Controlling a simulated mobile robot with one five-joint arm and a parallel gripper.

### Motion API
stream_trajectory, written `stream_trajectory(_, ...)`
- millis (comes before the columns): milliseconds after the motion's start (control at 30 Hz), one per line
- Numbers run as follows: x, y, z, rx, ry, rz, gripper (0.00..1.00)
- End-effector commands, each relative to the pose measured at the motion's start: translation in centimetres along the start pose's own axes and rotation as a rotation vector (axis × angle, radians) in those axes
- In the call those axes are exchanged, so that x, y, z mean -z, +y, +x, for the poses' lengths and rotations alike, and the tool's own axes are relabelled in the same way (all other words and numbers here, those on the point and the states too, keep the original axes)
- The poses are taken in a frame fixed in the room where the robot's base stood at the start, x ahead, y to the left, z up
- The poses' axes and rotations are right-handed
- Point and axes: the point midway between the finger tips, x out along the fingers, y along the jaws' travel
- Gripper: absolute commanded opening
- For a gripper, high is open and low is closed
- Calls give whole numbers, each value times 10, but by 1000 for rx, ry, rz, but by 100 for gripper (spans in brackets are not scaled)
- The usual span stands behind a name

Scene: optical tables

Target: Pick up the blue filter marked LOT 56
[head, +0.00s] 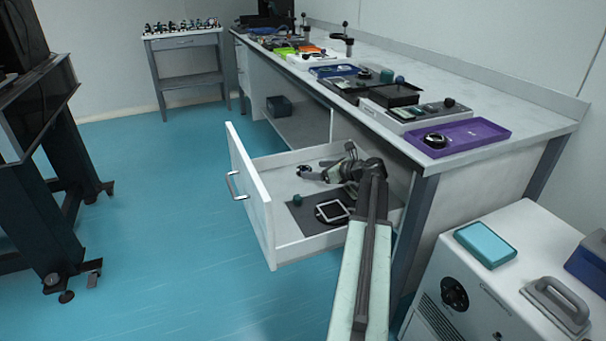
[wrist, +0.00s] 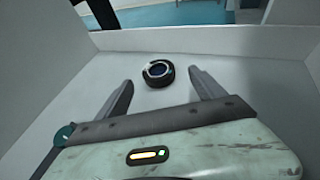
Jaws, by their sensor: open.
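A small round black-rimmed filter (wrist: 158,73) with a dark bluish face lies on the white floor of the open drawer (head: 258,206). No lot mark can be read on it. My gripper (wrist: 161,77) is open in the wrist view, with one finger to each side of the filter and a gap on both sides; the filter sits near the fingertips. In the head view my gripper (head: 326,168) reaches down into the drawer, and a small dark round thing (head: 304,171), likely the same filter, lies just left of it.
Drawer walls rise around my gripper. The bench above holds a purple tray (head: 480,136) and several devices. The blue floor left of the drawer is clear.

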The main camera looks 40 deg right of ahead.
Motion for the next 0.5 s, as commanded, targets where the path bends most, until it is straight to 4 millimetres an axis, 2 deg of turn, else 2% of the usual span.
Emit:
stream_trajectory(233,-1,3,44,-2,0,-2,79)
stream_trajectory(467,-3,4,47,-1,0,-2,79)
stream_trajectory(500,-3,4,47,-1,0,-2,71)
